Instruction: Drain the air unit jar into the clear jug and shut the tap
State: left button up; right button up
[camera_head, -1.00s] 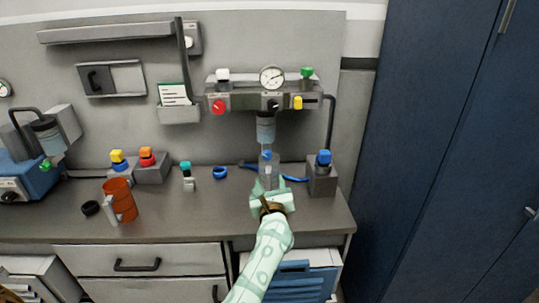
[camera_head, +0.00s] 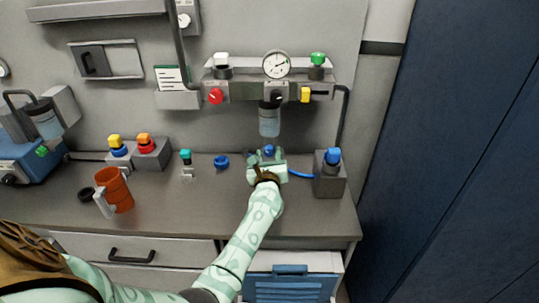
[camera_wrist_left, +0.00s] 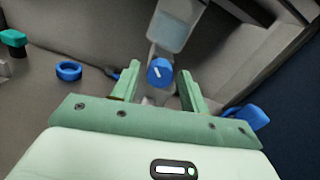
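The air unit jar (camera_head: 269,122) is clear with bluish content. It hangs under the grey air unit and also shows in the left wrist view (camera_wrist_left: 176,28). Its blue tap knob (camera_wrist_left: 159,71) with a white mark sits below it. My left gripper (camera_head: 268,158) is at the knob. In the left wrist view its green fingers (camera_wrist_left: 157,82) are apart, one on each side of the knob; I cannot tell whether they touch it. I cannot make out the clear jug now; the gripper covers the spot under the tap. My right gripper is out of view.
A grey block with a blue knob (camera_head: 333,156) stands right of my gripper, with a blue hose (camera_head: 301,175) nearby. A blue ring (camera_head: 221,162), a teal-capped part (camera_head: 186,157) and an orange jug (camera_head: 114,190) stand left. The front bench middle is clear.

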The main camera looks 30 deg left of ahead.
pick_arm(q)
jog(key=c, duration=0.7)
jog(key=shift+o, duration=0.2)
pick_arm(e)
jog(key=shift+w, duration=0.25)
